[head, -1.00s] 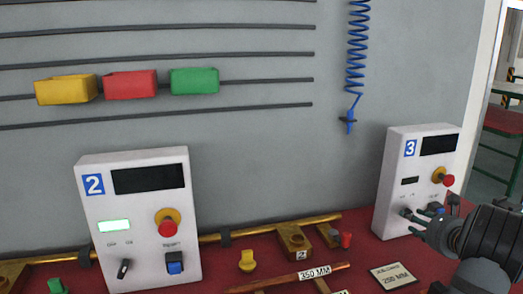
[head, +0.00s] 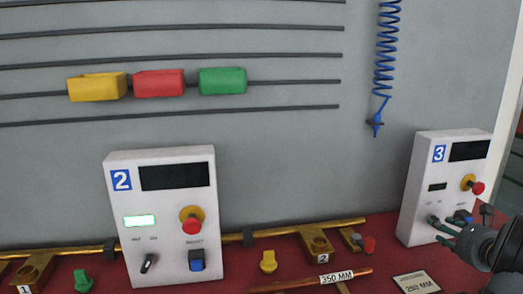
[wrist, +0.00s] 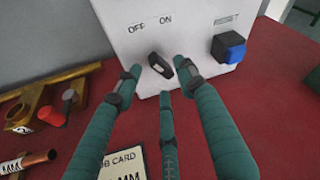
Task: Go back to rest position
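My gripper (head: 448,228) is at the right edge of the head view, in front of white control box 3 (head: 424,165). In the wrist view, its teal fingers (wrist: 158,85) are spread apart with nothing between them. Their tips are close to the black OFF/ON switch (wrist: 160,65) on the box face; I cannot tell whether they touch it. The switch is tilted toward the upper left in the wrist view. A blue button (wrist: 229,48) sits to the right of the switch. In the head view the fingers partly cover the lower part of the box.
White box 2 (head: 120,215) stands left with a lit screen. The red bench (wrist: 270,110) carries a job card (wrist: 125,152), brass fixtures (head: 317,244) and a copper pipe (head: 300,281). A coiled blue hose (head: 385,60) hangs behind. Colored bins (head: 158,83) hang on wall rails.

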